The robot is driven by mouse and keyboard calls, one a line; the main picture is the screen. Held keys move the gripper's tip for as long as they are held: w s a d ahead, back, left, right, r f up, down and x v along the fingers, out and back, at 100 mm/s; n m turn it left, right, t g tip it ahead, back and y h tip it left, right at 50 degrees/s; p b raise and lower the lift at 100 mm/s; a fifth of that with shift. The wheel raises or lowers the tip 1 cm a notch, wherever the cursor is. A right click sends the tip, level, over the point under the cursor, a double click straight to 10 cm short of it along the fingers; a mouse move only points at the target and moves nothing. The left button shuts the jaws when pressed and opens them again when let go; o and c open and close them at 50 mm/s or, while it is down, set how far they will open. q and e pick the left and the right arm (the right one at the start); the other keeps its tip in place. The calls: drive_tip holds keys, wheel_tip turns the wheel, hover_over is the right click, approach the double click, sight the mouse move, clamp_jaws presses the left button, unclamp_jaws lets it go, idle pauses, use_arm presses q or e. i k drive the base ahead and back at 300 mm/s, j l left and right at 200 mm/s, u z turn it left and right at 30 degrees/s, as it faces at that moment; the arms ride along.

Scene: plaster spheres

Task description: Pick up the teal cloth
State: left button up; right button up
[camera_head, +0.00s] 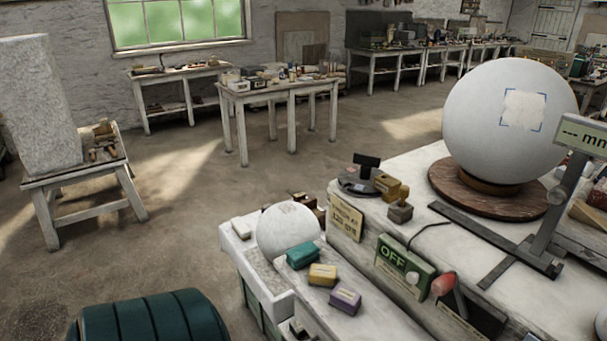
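A small folded teal cloth (302,256) lies on the pale ledge at the front of the white workbench. A yellow block-like cloth (322,274) and a purple one (345,301) lie in a row to its right and nearer to me. The teal cloth is apart from any gripper. Neither of my grippers is in view.
A small white sphere (288,231) sits just behind the teal cloth. A large white sphere (509,120) rests on a round wooden base (455,193). A green OFF box (405,268) stands right of the cloths. A dark teal ribbed object (150,318) is at the lower left.

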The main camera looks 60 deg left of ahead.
sight(298, 257)
drive_tip(key=u, duration=1.75)
